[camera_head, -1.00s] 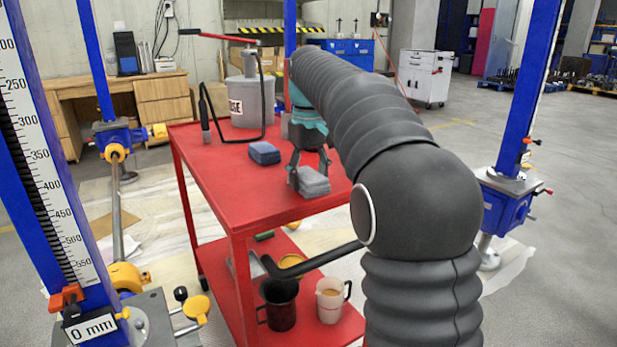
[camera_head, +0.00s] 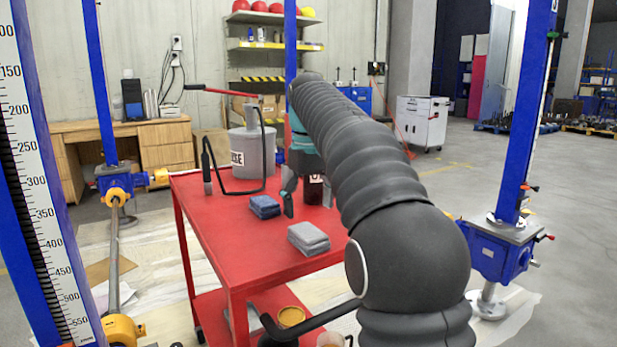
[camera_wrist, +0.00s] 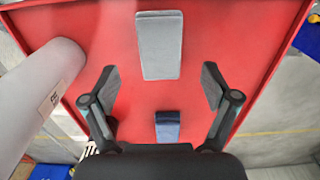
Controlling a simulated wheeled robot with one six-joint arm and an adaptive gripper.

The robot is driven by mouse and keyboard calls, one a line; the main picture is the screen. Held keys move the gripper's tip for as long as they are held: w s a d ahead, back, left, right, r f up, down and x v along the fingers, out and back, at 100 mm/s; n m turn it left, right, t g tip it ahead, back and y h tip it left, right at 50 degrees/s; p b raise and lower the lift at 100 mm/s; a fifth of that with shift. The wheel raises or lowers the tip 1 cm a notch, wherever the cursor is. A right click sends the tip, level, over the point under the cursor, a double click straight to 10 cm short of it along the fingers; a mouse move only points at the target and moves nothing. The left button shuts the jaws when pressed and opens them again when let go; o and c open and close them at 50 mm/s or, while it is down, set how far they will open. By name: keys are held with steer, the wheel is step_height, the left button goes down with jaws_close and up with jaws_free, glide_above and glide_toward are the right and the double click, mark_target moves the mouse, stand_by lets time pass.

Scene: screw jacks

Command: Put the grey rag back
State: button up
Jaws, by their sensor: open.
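The grey rag (camera_head: 308,238) lies folded on the red cart's top (camera_head: 255,262), near its front right edge. It also shows in the wrist view (camera_wrist: 159,45), beyond the open fingertips. My gripper (camera_head: 306,207) is behind and apart from the grey rag in the head view, partly hidden by my arm.
A grey bucket (camera_head: 252,155) with a hose stands at the cart's back. A pale cylinder (camera_wrist: 35,95) with a label stands left in the wrist view, close to the left finger. Blue jack columns (camera_head: 525,115) flank the cart. The cart's front left surface is clear.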

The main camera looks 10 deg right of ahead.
mark_target(309, 233)
step_height(309, 233, up, 6)
steer(key=shift+f+p, duration=0.2)
steer(key=shift+p, duration=0.5)
steer(key=s+f+m+t, duration=0.1)
steer(key=s+f, duration=0.1)
steer(key=s, duration=0.5)
steer(key=s+f+m+t, duration=0.1)
steer(key=s+f+t, duration=0.15)
steer(key=s, duration=0.55)
steer(key=s+f+m+t, duration=0.1)
steer(key=s+f+t, duration=0.1)
steer(key=s+f, duration=1.3)
steer(key=shift+f+m, duration=0.3)
steer(key=shift+f, duration=0.55)
steer(key=shift+s+a, duration=0.1)
